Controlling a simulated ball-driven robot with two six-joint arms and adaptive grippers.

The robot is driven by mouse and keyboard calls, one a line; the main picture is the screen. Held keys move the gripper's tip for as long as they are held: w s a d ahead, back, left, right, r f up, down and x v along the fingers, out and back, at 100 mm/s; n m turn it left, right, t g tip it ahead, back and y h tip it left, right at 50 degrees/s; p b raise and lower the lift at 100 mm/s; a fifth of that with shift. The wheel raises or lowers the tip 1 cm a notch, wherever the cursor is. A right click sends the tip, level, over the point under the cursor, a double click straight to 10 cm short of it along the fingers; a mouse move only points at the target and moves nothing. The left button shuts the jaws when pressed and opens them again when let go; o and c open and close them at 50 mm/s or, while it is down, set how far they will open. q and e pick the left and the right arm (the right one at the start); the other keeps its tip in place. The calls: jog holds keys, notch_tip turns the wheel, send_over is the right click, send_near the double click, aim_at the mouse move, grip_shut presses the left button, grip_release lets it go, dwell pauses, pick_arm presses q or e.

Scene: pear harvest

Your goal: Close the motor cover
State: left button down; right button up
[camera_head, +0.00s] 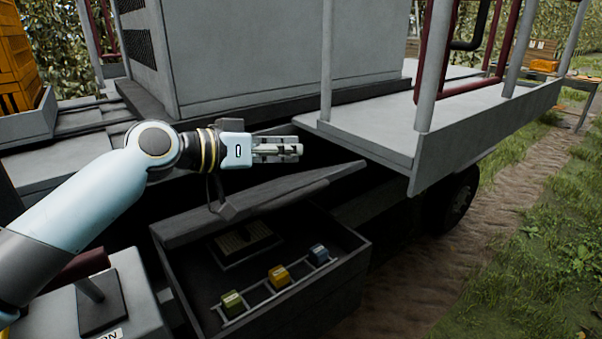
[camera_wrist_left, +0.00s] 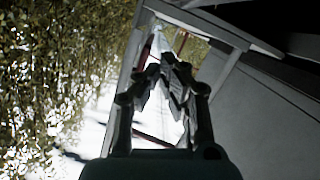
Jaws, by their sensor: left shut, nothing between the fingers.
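The motor cover (camera_head: 262,203) is a dark grey lid, tilted partway open over a grey box (camera_head: 345,274) in the head view. The box's inside shows below the lid, with green, yellow and blue blocks (camera_head: 279,277) in a rack and a small panel (camera_head: 243,243). My left gripper (camera_head: 298,150) is shut and empty, above the lid in the picture and pointing right. I cannot tell whether it touches the lid. It also shows in the left wrist view (camera_wrist_left: 172,68), fingers together. My right gripper is not in view.
A large grey housing (camera_head: 260,50) stands behind. A platform (camera_head: 400,140) with posts (camera_head: 434,65) juts out at the right, above a wheel (camera_head: 456,198). Orange crates (camera_head: 20,60) stand at the far left. Grass and a dirt track (camera_head: 500,225) lie at the right.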

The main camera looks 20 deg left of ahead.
aim_at(300, 190)
pick_arm(q)
jog(key=f, duration=0.1)
jog(key=d+f+b, duration=0.2)
jog(key=f, duration=0.1)
jog(key=shift+w+f, duration=0.1)
jog(key=shift+w, duration=0.3)
